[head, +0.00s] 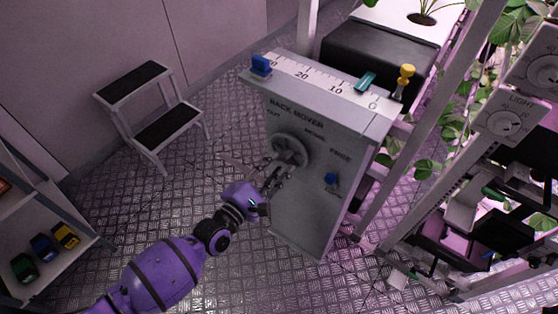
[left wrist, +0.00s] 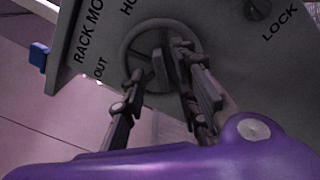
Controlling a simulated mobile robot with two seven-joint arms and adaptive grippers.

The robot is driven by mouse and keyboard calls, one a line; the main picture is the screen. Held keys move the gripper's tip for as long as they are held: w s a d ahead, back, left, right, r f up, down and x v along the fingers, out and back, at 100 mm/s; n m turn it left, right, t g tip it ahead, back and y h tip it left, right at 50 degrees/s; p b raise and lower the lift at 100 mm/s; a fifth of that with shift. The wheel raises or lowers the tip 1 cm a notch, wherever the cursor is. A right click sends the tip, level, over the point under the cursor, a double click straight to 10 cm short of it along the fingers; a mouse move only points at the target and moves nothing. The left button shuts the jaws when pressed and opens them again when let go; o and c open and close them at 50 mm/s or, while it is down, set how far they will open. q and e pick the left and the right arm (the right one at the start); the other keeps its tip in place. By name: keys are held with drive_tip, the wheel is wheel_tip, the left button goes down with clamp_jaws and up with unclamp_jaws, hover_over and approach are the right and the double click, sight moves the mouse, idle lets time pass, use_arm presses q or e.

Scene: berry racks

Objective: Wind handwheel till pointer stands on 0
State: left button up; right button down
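The grey rack mover box (head: 325,195) stands upright on the floor, with a white scale along its top. A teal pointer (head: 366,81) stands on the scale between 10 and 0. The round grey handwheel (head: 288,151) is on the front face; it also shows in the left wrist view (left wrist: 128,48). My left gripper (head: 274,178) is at the wheel's lower part. In the left wrist view my left gripper (left wrist: 158,62) has its fingers apart, with their tips at the wheel, one on each side of a dark middle part. Whether they touch it is unclear. My right gripper is not in view.
Plant racks are close on the right. A step stool (head: 150,105) stands left; the floor between is clear.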

sight(287, 152)
use_arm(q)
drive_tip(key=shift+x, duration=1.1)
drive_tip(key=shift+c, duration=0.3)
clamp_jaws()
drive_tip(key=shift+m, duration=0.3)
